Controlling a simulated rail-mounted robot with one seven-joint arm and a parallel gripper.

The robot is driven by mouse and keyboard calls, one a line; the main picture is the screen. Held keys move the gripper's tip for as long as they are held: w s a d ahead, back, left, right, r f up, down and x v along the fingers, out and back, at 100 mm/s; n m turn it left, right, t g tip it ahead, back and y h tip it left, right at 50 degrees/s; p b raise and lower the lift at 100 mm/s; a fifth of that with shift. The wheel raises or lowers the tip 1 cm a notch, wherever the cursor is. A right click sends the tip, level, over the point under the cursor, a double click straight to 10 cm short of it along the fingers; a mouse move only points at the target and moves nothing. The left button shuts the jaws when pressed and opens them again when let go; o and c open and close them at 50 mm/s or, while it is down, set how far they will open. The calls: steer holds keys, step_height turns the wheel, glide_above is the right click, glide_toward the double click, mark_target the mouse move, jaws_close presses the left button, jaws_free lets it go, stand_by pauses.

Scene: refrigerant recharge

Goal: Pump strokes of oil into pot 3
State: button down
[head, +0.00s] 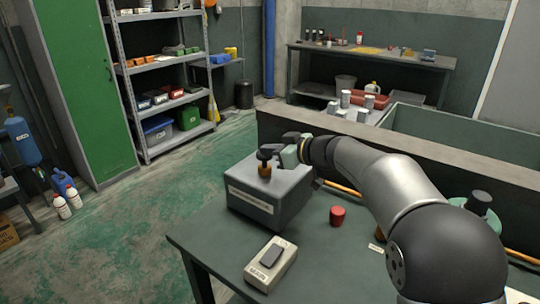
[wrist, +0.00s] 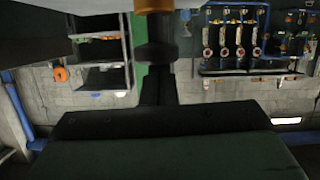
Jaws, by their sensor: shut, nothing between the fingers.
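A grey box (head: 268,198) with a white label stands on the dark green table. On its top is a plunger with an orange-brown collar (head: 265,170) and a black knob (head: 264,155). My gripper (head: 281,147) is shut and empty, right at the knob. In the wrist view the dark fingers (wrist: 156,88) meet or nearly meet the black knob (wrist: 155,52), with the orange collar (wrist: 154,5) beyond it; I cannot tell whether they touch. No pot marked 3 can be made out.
A low wall (head: 415,150) runs behind the table.

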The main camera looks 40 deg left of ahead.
step_height(320, 180, up, 2)
steer(key=shift+r, duration=0.2)
steer(key=b+v, duration=0.2)
steer(key=v, duration=0.8)
